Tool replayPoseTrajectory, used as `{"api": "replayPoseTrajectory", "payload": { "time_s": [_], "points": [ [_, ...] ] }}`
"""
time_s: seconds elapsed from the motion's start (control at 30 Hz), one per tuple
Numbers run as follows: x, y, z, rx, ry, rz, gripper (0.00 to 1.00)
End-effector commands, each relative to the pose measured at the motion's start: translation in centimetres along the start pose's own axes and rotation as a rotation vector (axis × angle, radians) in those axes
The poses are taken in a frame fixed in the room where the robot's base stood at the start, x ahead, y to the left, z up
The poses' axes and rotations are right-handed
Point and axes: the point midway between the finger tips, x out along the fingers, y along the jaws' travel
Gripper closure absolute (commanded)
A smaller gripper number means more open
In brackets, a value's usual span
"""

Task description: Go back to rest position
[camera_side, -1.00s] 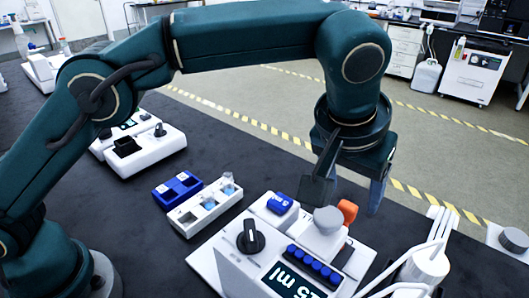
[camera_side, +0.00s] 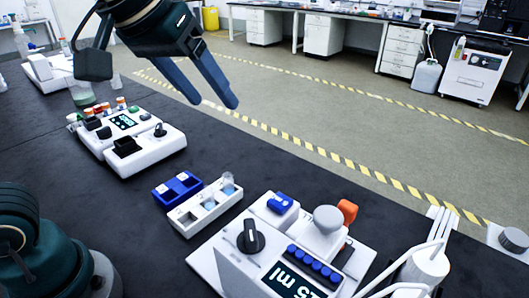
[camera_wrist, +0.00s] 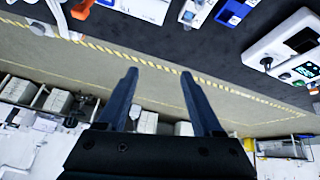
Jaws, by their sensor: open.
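My gripper (camera_side: 206,92) is open and empty, raised high at the upper left of the side view, with its two dark blue fingers pointing down and right. It is above and well apart from everything on the bench. In the wrist view my gripper (camera_wrist: 158,75) also shows open, with nothing between its fingers and the floor beyond them. Most of my arm is out of the side view.
The dark bench (camera_side: 125,215) holds a white dispenser with a knob (camera_side: 322,240), a white tray (camera_side: 186,224), a blue rack (camera_side: 178,186) and a white device with a display (camera_side: 150,150). Small capped vials (camera_side: 120,103) stand behind that device. The air around my gripper is clear.

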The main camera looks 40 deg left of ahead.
Motion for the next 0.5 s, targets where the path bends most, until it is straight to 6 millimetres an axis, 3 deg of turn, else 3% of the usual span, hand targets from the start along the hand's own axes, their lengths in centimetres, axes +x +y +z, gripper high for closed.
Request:
{"api": "replayPoseTrajectory", "payload": {
  "time_s": [0.03, 0.2, 0.5],
  "points": [
    [-0.4, -1.3, 1.2, -0.003, 0.006, -0.004, 0.32],
    [-0.3, -4.3, 5.6, 0.029, 0.008, -0.012, 0.32],
    [2.6, -6.3, 12.8, 0.154, -0.049, -0.002, 0.32]
  ]
}}
